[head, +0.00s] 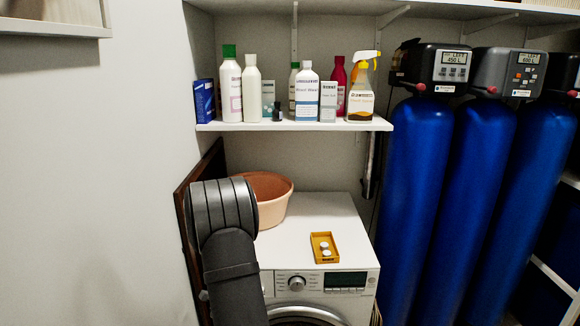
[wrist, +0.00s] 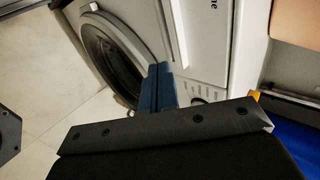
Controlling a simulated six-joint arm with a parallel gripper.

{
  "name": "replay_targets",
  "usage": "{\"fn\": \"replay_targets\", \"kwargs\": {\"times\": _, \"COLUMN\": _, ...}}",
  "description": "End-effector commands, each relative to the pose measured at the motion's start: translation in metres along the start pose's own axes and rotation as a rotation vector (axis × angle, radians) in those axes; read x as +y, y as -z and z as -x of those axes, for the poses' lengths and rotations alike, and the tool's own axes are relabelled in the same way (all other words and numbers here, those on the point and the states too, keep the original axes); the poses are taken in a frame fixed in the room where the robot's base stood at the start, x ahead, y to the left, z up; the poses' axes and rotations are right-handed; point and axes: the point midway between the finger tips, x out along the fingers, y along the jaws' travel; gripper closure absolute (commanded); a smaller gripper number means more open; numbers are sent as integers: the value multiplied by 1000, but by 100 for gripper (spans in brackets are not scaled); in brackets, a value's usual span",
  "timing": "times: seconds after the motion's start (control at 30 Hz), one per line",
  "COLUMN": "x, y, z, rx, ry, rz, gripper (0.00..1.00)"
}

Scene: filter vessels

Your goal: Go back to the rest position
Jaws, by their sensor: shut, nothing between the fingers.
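My gripper (wrist: 157,72) shows in the wrist view, its two dark blue fingers together with no gap and nothing held. The fingers overlap the front of the white washing machine (wrist: 200,40) in that picture, near its round door (wrist: 105,55); I cannot tell the distance. In the head view my dark grey arm stands at the lower left, in front of the washing machine (head: 330,215). The gripper itself is not visible in the head view.
Three blue filter vessels (head: 415,170) stand at the right. An orange tray (head: 316,240) with white round pieces and a peach basin (head: 275,195) are on the machine. Above, a shelf (head: 300,126) holds bottles.

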Motion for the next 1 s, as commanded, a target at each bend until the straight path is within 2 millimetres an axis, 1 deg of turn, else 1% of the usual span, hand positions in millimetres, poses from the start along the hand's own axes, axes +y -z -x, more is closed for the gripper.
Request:
{"fn": "replay_targets", "kwargs": {"times": 0.03, "x": -1, "y": -1, "z": 9, "rx": -1, "ry": 2, "rz": 1, "gripper": 100}}
{"fn": "replay_targets", "kwargs": {"times": 0.1, "x": 0, "y": 0, "z": 19, "rx": -1, "ry": 1, "rz": 1, "gripper": 100}}
{"fn": "replay_targets", "kwargs": {"times": 0.33, "x": 0, "y": 0, "z": 51, "rx": -1, "ry": 1, "rz": 0, "gripper": 100}}
{"fn": "replay_targets", "kwargs": {"times": 0.4, "x": 1, "y": 1, "z": 36, "rx": 2, "ry": -2, "rz": 0, "gripper": 100}}
{"fn": "replay_targets", "kwargs": {"times": 0.97, "x": 1, "y": 1, "z": -49, "rx": 1, "ry": -1, "rz": 1, "gripper": 100}}
{"fn": "replay_targets", "kwargs": {"times": 1.0, "x": -4, "y": 0, "z": -55, "rx": 1, "ry": 1, "rz": -1, "gripper": 100}}
